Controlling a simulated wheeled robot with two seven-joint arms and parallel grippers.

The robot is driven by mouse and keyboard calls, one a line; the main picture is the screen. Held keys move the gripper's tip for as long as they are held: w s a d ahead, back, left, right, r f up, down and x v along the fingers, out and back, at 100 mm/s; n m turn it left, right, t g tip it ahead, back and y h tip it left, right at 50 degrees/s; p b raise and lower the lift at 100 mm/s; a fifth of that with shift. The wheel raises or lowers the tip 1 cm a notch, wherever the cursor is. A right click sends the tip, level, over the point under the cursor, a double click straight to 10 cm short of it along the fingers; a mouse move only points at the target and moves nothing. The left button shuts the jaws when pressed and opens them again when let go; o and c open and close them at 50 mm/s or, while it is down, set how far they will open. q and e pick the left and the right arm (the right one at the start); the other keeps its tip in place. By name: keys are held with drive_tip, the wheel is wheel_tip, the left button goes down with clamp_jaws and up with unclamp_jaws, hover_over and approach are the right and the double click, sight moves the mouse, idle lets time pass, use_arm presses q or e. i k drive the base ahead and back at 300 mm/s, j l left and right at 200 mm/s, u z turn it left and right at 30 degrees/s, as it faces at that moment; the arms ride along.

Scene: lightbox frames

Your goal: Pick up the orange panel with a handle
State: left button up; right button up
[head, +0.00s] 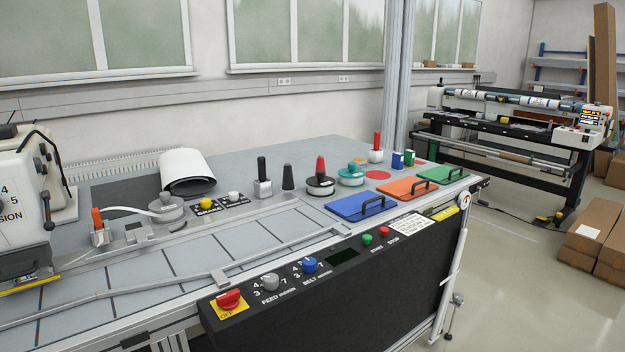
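The orange panel (398,190) lies flat on the grey bench near its right end. Its dark handle (417,186) stands up along its right part. The orange panel sits between a blue panel (350,207) on its left and a green panel (435,172) on its right; both have similar dark handles. No gripper and no arm of mine shows in the head view.
A dark control box (330,285) with knobs and buttons runs along the bench front. Behind the panels stand a teal-topped round part (351,176), a red-handled tool (376,148) and small blue and green blocks. Cardboard boxes (592,228) stand on the floor at right.

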sight(406, 189)
drive_tip(key=i+l, duration=0.15)
drive_tip(key=l, duration=0.35)
drive_tip(key=i+l, duration=0.2)
drive_tip(key=l, duration=0.3)
drive_tip(key=i+l, duration=0.15)
drive_tip(key=l, duration=0.35)
drive_tip(key=i+l, duration=0.2)
drive_tip(key=l, duration=0.3)
drive_tip(key=i+l, duration=0.15)
drive_tip(key=l, duration=0.35)
drive_tip(key=i+l, duration=0.2)
drive_tip(key=l, duration=0.3)
drive_tip(key=i+l, duration=0.15)
drive_tip(key=l, duration=0.35)
drive_tip(key=i+l, duration=0.2)
drive_tip(key=l, duration=0.35)
drive_tip(key=j+u, duration=0.05)
